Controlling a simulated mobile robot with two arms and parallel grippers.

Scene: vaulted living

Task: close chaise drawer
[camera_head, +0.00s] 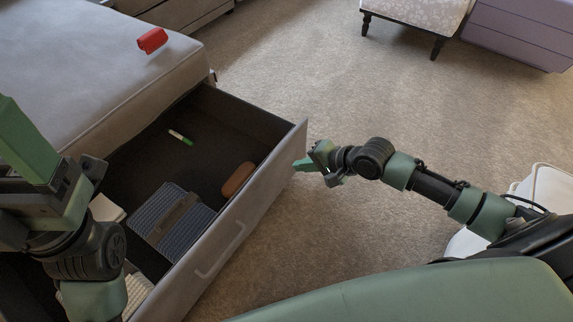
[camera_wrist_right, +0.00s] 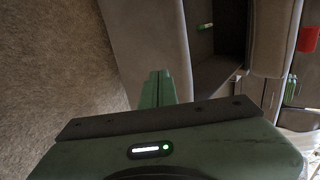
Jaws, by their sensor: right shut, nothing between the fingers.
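The chaise drawer (camera_head: 262,177) is pulled well out from the chaise (camera_head: 100,70), and its inside lies open to view. Its front panel has a pale handle (camera_head: 220,252). My right gripper (camera_head: 301,164) is shut and empty, with its tips at the far end of the front panel's outer face. I cannot tell whether they touch it. In the right wrist view the shut green fingers (camera_wrist_right: 156,88) point toward the drawer front (camera_wrist_right: 158,40). My left gripper (camera_head: 35,150) is over the near left of the drawer, and its fingertips are not clear.
The drawer holds a folded striped cloth (camera_head: 170,215), a brown case (camera_head: 238,180) and a green-and-white marker (camera_head: 181,137). A red object (camera_head: 152,40) lies on the chaise. A footstool (camera_head: 415,18) and a purple chest (camera_head: 520,30) stand far right. Carpet between is clear.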

